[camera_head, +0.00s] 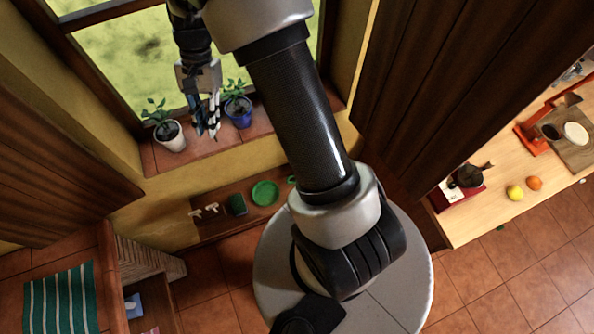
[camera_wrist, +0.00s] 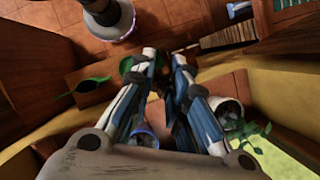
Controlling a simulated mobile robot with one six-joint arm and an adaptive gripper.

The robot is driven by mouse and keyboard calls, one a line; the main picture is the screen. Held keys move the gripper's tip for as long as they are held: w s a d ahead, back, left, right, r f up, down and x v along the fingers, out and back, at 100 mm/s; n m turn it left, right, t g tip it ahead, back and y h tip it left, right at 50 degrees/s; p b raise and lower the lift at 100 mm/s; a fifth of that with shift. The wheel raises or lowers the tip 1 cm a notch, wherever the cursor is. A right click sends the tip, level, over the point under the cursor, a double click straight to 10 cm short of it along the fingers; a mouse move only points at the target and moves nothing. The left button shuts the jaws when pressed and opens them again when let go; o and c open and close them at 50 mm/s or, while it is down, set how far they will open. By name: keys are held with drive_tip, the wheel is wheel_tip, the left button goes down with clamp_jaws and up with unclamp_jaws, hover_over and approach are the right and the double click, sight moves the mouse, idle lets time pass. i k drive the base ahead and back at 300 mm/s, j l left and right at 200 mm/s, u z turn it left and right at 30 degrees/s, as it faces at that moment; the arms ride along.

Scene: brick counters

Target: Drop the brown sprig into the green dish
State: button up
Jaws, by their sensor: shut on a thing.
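My gripper (camera_head: 207,132) hangs in front of the window sill, between two potted plants. In the wrist view its fingers (camera_wrist: 164,56) reach forward with a narrow gap at the tips. A thin dark strip (camera_wrist: 186,47) shows by the tips and seems to be the brown sprig, though it is small and unclear. I cannot make the sprig out in the head view. The green dish (camera_head: 265,193) lies on the brown shelf below the sill, lower and to the right of my gripper. In the wrist view the dish (camera_wrist: 126,65) is partly hidden behind a finger.
A plant in a white pot (camera_head: 171,136) and one in a blue pot (camera_head: 239,112) flank my gripper. A wooden counter (camera_head: 480,214) stands at the right.

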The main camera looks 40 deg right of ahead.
sight(270, 194)
drive_tip(key=k+l+z, duration=0.2)
drive_tip(key=l+u, duration=0.25)
drive_tip(key=k+l+u, duration=0.1)
drive_tip(key=l+u, duration=0.15)
drive_tip(key=l, duration=0.15)
drive_tip(key=j+z, duration=0.65)
drive_tip(key=j, duration=0.25)
drive_tip(key=j+z, duration=0.35)
drive_tip(key=k, duration=0.45)
drive_tip(key=j, duration=0.1)
